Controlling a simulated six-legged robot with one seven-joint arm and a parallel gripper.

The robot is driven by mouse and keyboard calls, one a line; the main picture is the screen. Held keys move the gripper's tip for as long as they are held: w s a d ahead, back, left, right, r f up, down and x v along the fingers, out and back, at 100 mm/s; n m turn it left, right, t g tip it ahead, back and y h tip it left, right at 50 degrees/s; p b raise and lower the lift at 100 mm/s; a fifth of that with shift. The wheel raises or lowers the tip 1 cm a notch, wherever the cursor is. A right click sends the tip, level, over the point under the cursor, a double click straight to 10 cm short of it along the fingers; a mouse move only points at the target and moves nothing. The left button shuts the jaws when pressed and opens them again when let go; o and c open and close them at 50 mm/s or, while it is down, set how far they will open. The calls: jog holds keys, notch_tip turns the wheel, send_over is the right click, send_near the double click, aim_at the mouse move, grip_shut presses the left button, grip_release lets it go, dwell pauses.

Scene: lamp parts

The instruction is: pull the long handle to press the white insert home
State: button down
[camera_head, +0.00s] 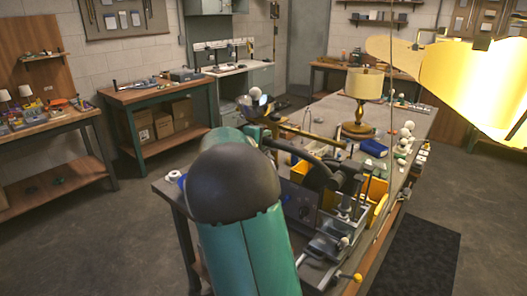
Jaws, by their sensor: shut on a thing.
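My teal arm with its dark rounded joint fills the lower middle and hides part of the bench. My gripper (262,112) is small and partly hidden beyond the arm, at the left end of a long yellow-brown bar that looks like the long handle (312,134). It appears shut on that handle; the finger contact is not clear. The handle runs right toward dark press-like parts (345,178) on the bench. I cannot make out the white insert for certain among the small parts there.
A large glowing yellow shade (455,80) hangs at upper right. A black mat (418,262) lies on open floor at right.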

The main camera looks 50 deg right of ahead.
jog(key=s+r+m+t, duration=0.1)
jog(key=s+r+m, duration=0.2)
jog(key=r, duration=0.5)
jog(key=s+r+m+h, duration=0.1)
jog(key=s+r+m, duration=0.2)
jog(key=s+r, duration=0.2)
jog(key=shift+s+d+r+t, duration=0.15)
jog(key=shift+d+r+t, duration=0.25)
jog(key=shift+r, duration=0.95)
jog(key=shift+s, duration=0.1)
jog(key=c, duration=1.3)
grip_release()
jog(key=shift+s+r, duration=0.15)
jog(key=shift+o, duration=0.8)
jog(key=shift+s+a, duration=0.1)
jog(key=shift+s, duration=0.05)
jog(key=shift+w+f, duration=0.2)
jog(key=shift+w+f, duration=0.1)
